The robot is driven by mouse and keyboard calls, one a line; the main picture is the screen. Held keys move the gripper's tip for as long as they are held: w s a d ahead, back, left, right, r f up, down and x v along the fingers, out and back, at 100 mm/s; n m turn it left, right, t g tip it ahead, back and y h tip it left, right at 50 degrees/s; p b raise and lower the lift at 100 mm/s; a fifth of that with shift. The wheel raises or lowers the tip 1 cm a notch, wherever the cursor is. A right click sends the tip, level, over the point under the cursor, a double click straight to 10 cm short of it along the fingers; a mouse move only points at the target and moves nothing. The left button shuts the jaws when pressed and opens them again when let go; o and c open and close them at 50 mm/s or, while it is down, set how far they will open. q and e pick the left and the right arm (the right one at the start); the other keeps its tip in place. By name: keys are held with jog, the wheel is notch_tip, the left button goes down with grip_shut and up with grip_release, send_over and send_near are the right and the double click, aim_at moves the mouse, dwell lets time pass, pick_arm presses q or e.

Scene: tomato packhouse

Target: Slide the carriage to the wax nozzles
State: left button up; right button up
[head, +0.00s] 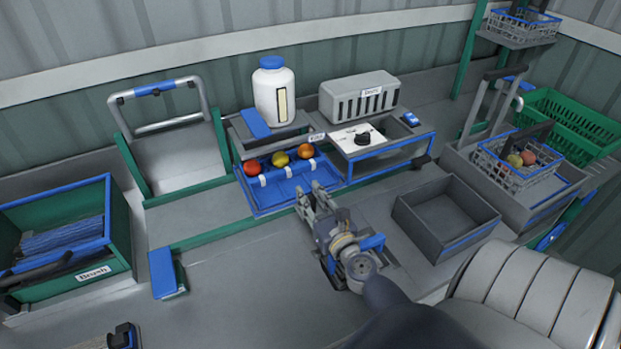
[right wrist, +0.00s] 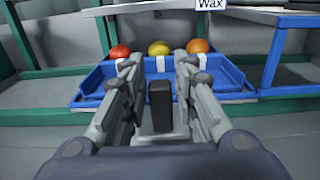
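The carriage is a blue tray (head: 266,206) holding a red, a yellow and an orange tomato in a row, under the front of the shelf labelled Wax (head: 317,137). The tray (right wrist: 92,92) also shows in the right wrist view, straight ahead. My right gripper (head: 314,190) is at the tray's front right. Its fingers (right wrist: 158,72) are apart, with a dark upright block (right wrist: 161,105) between them. I cannot tell whether they touch the block. The wax nozzles cannot be made out. My left gripper is not in view.
A white jug (head: 274,95) stands above the tray, beside a grey vented box (head: 360,98) and a dial panel (head: 357,138). An empty grey bin (head: 445,212) stands to the right. A green brush box (head: 68,240) stands at left. The bench between is mostly clear.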

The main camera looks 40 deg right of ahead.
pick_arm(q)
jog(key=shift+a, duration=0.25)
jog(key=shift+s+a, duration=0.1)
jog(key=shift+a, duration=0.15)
pick_arm(e)
jog(key=shift+a, duration=0.1)
